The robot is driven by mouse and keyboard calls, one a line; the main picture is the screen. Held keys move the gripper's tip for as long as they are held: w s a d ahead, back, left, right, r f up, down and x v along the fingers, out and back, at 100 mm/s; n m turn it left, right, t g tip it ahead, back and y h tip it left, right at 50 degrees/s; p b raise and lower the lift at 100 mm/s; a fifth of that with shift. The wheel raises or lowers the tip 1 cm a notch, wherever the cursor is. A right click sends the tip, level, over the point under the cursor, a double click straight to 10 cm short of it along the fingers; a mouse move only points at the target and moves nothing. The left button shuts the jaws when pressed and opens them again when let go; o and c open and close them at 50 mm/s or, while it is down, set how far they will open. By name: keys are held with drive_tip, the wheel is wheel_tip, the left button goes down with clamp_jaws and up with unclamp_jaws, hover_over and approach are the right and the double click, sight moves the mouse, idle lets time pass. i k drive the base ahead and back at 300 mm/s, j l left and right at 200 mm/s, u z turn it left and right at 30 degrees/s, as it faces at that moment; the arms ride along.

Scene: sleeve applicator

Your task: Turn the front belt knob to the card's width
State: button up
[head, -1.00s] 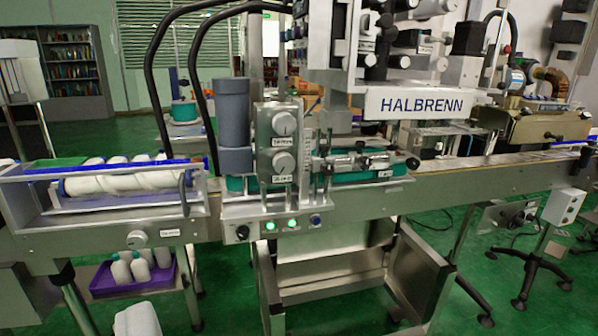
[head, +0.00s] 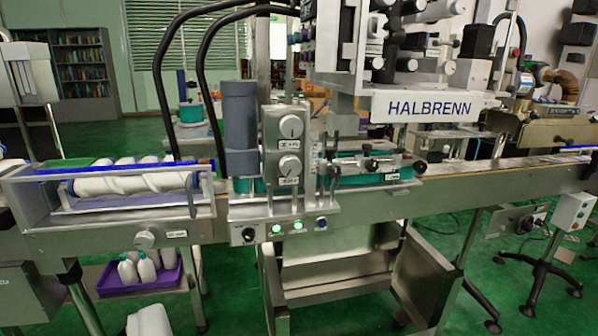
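My gripper is not in view. Several knobs show on the labelling machine, and their labels are too small to read, so I cannot tell which is the front belt knob. A pale round knob (head: 144,240) sits on the front of the conveyor rail at the left, beside a small label plate (head: 175,234). Two round dials, an upper dial (head: 290,127) and a lower dial (head: 289,167), sit on the grey upright panel, each with a small plate below. I cannot make out a width card.
The conveyor (head: 400,205) runs across the view. A clear-walled infeed box (head: 110,205) holds several white bottles and a white screw. A purple tray (head: 140,278) with bottles stands below it. A control box on a stand (head: 574,211) is at right. Green floor shows in front.

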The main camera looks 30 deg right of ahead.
sight(290, 166)
drive_tip(key=k+l+u, duration=0.15)
drive_tip(key=l, duration=0.2)
drive_tip(key=k+l+u, duration=0.1)
drive_tip(key=l, duration=0.25)
drive_tip(key=k+l+u, duration=0.15)
drive_tip(key=l, duration=0.2)
drive_tip(key=k+l+u, duration=0.15)
drive_tip(key=l, duration=0.2)
drive_tip(key=k, duration=0.05)
